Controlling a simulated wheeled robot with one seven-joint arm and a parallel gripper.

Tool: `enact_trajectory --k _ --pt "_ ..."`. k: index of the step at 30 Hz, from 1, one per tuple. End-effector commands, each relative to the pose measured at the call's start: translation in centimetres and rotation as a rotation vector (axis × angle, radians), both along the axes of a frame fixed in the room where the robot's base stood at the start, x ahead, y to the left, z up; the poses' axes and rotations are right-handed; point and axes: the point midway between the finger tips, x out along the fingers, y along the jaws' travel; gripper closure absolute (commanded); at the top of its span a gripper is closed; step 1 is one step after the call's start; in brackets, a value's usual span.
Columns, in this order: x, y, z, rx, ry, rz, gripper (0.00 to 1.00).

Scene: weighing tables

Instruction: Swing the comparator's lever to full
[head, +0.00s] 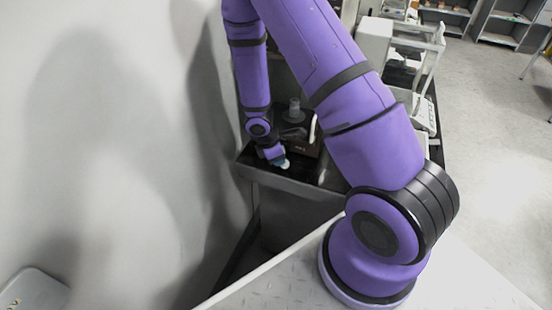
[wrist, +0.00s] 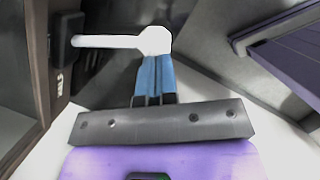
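The comparator (head: 298,147) is a dark brown box on the dark table at the wall in the head view. Its brown frame (wrist: 38,65) stands at the left of the wrist view. The white lever (wrist: 105,41) runs sideways from a black mount to a wide, pale end. My gripper (wrist: 155,62) has its blue fingers close together, with no clear gap between them. Their tips meet or overlap the lever's wide end; I cannot tell whether they touch it. In the head view my gripper (head: 277,158) is small, beside the box's front, and the lever is hard to make out.
The dark table's front edge (head: 290,183) runs below the gripper. The pale wall (head: 130,130) is close on the left. White instruments (head: 375,42) stand farther back on the right. Open floor (head: 490,130) lies to the right.

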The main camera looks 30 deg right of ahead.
Motion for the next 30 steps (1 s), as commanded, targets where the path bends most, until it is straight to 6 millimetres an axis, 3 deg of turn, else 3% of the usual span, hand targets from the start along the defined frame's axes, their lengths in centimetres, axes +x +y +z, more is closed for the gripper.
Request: enact_trajectory --k 16,24,30 --pt "0.1 0.2 0.0 0.0 0.0 0.0 1.0" --pt "0.7 2.9 0.6 0.001 0.0 -0.001 1.0" --pt "1.0 3.8 4.0 0.001 -0.003 -0.005 1.0"
